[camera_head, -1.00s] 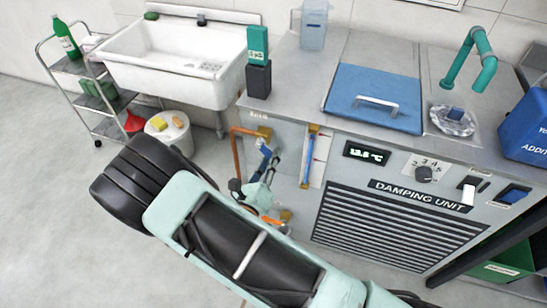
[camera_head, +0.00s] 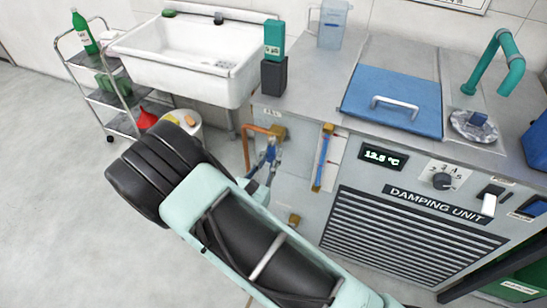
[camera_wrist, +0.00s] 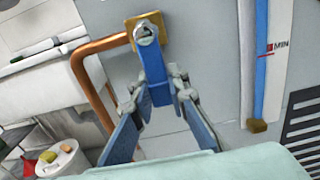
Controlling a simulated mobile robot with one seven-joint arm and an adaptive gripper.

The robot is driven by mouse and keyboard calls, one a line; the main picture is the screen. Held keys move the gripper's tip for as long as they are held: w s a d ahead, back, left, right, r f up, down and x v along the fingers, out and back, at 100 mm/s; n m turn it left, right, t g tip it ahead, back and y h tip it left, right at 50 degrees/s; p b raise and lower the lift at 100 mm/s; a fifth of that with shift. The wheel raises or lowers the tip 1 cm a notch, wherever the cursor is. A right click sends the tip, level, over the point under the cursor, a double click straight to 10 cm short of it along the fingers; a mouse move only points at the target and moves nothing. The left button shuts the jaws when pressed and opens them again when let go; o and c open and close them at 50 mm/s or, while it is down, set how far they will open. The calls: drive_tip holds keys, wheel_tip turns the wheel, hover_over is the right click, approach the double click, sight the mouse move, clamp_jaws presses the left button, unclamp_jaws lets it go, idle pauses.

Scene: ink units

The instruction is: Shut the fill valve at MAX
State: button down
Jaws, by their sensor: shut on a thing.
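The fill valve (camera_wrist: 147,30) is a brass fitting on the grey unit front, joined to a copper pipe. Its blue lever (camera_wrist: 163,72) points down, in line between my fingers. My gripper (camera_wrist: 161,90) is shut on this lever. In the head view, my gripper (camera_head: 262,165) is small and partly hidden by my arm. The level gauge (camera_head: 322,160) is to the right of the valve, with a tall blue column. I cannot read a MAX mark.
The damping unit's vent grille (camera_head: 405,235) and dial (camera_head: 441,181) are right of the gauge. A white sink (camera_head: 190,60) and a wheeled trolley (camera_head: 118,125) stand to the left. A white bucket (camera_wrist: 62,160) is on the floor. Floor at left is clear.

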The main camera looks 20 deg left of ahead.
idle(0.4)
drive_tip(key=c, duration=1.8)
unclamp_jaws()
drive_tip(key=shift+c, duration=0.2)
drive_tip(key=s+a, duration=0.1)
drive_tip(key=s, duration=1.1)
